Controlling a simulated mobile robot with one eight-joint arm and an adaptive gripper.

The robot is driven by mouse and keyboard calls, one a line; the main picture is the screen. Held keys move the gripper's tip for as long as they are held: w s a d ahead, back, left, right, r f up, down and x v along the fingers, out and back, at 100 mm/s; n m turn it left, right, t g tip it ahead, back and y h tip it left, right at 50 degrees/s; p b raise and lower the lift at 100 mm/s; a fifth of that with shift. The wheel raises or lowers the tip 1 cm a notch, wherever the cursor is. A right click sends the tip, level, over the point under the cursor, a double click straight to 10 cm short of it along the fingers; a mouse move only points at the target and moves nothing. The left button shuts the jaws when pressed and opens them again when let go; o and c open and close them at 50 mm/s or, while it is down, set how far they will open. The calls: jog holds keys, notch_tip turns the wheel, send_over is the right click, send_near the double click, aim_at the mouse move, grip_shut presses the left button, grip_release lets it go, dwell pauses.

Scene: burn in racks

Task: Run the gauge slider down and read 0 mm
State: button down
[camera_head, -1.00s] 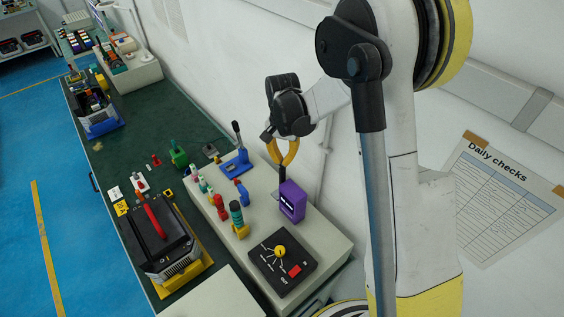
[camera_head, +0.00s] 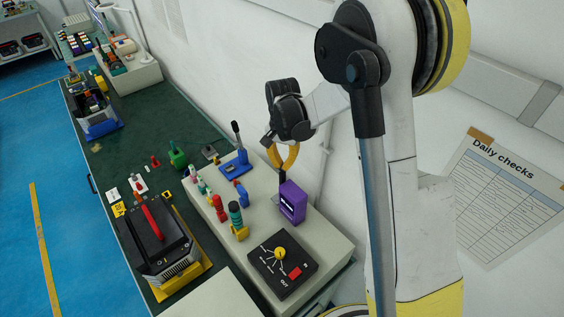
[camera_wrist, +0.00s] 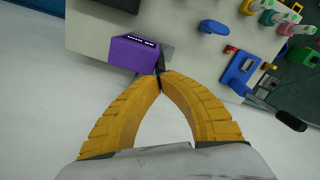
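The purple gauge (camera_head: 293,203) stands on the pale raised bench block, with a small dark display on its front. It also shows in the wrist view (camera_wrist: 133,53), where the display text is too small to read. A thin dark slider post (camera_head: 282,176) rises at its back edge. My gripper (camera_head: 283,168) is above the gauge, its yellow fingers pointing down. In the wrist view my gripper's fingertips (camera_wrist: 161,76) come together around the dark post beside the gauge. The fingers hide most of the post's top.
A black dial panel (camera_head: 283,263) with a yellow knob is in front of the gauge. A blue-based lever (camera_head: 236,160) stands behind, to the left. Red, teal and blue handles (camera_head: 220,207) line the block's left side. The white wall is close on the right.

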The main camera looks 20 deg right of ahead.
aim_at(282, 171)
jog(key=shift+f+b, duration=1.55)
jog(key=shift+f, duration=0.2)
jog(key=shift+r, duration=0.1)
jog(key=shift+r+p, duration=2.7)
jog(key=shift+r, duration=2.3)
jog(key=shift+s+f+b, duration=0.15)
jog(key=shift+s+b, duration=0.05)
jog(key=shift+b, duration=0.45)
jog(key=s+f+n+t+b, duration=0.3)
jog(key=s+f+b, duration=0.4)
jog(key=s+b, duration=0.3)
jog(key=s+f+n+t+b, duration=0.4)
jog(key=s+f+b, duration=0.3)
jog(key=b, duration=1.1)
jog(key=s, duration=0.4)
jog(key=shift+s+f, duration=0.25)
jog(key=shift+f, duration=0.1)
